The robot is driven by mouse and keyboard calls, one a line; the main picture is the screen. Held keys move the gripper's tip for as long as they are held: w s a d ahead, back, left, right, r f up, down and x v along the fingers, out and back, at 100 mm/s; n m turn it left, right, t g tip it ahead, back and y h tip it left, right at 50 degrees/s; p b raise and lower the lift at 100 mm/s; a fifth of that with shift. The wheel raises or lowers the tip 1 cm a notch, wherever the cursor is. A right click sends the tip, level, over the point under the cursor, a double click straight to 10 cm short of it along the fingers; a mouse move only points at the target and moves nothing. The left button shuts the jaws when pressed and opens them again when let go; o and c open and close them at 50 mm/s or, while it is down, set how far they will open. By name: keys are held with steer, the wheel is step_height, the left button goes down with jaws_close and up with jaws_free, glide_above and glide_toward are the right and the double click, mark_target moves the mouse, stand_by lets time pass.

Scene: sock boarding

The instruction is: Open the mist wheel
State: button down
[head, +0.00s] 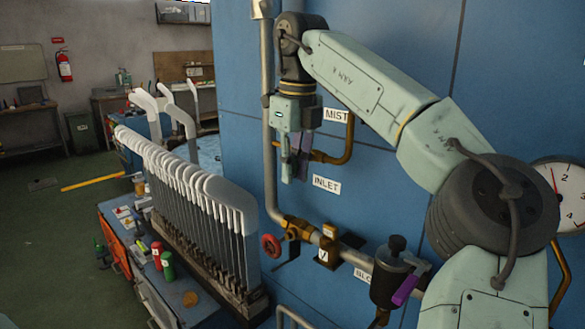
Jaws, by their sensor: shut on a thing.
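My gripper (295,175) points down in front of the upright grey pipe, just left of the MIST label (336,115). Its fingers are close together at the left end of a bent brass pipe (346,146). They are shut on the mist wheel, which is mostly hidden by the fingers and the gripper body. How far the wheel is turned cannot be seen.
A dark valve body with a purple lever (406,289) is lower right. A pressure gauge (565,193) is far right. A row of white-topped boards (190,185) stands left.

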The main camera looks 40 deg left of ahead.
stand_by(0.4)
steer(key=c, duration=1.6)
jaws_free()
